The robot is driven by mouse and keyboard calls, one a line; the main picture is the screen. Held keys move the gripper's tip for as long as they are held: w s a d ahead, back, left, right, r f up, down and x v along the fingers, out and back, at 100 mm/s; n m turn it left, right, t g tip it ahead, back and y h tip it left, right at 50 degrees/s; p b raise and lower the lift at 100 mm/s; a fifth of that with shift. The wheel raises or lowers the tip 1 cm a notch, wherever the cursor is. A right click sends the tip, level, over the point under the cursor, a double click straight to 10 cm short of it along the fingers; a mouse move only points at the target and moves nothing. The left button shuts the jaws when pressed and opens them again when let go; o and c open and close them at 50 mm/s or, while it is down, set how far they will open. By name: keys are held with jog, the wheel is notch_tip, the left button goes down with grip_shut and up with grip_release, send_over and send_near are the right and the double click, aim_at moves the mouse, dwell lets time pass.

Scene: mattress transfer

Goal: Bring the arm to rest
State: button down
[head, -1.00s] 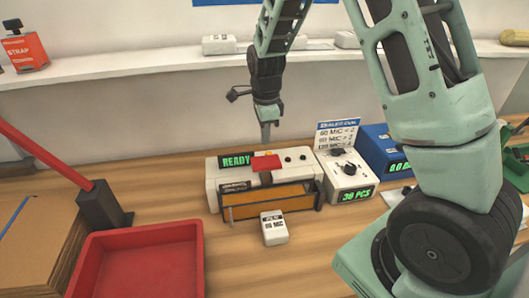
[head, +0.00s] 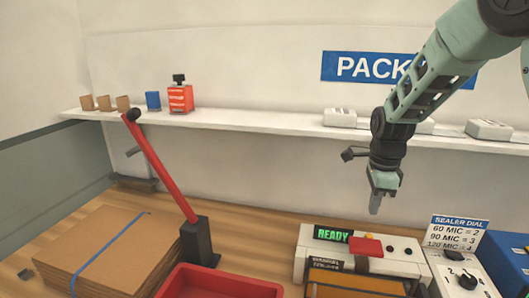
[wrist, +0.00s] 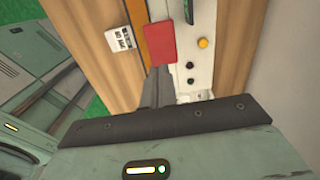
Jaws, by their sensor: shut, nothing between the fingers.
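My gripper (head: 376,203) hangs fingers-down in the head view, shut and empty, above the back of the white sealer. In the wrist view its closed fingers (wrist: 158,88) point toward the sealer (wrist: 203,60) and its red pad. The sealer (head: 310,240) stands on the wooden bench with a green READY display. The red pad (head: 366,246) on its top also shows in the wrist view (wrist: 175,43). The gripper is apart from the sealer in the head view. A small white block (wrist: 120,38) lies on the wood beside the sealer.
A red tray (head: 215,284) and a red-handled lever (head: 160,165) stand left of the sealer, with stacked cardboard (head: 85,240) further left. A white dial box (head: 465,278) and blue box (head: 507,262) are at right. A shelf (head: 255,120) runs behind.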

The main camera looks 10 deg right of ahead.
jog(key=s+a+r+n+y+b, duration=0.1)
jog(key=s+a+n+b, duration=0.1)
jog(key=s+a+n, duration=1.65)
jog(key=s+n, duration=0.3)
jog(key=n, duration=0.1)
jog(key=s+a+f+n+b, duration=0.1)
jog(key=s+a+n, duration=0.2)
jog(key=s+n, duration=0.4)
jog(key=shift+f+b, duration=0.2)
jog(key=shift+b, duration=0.1)
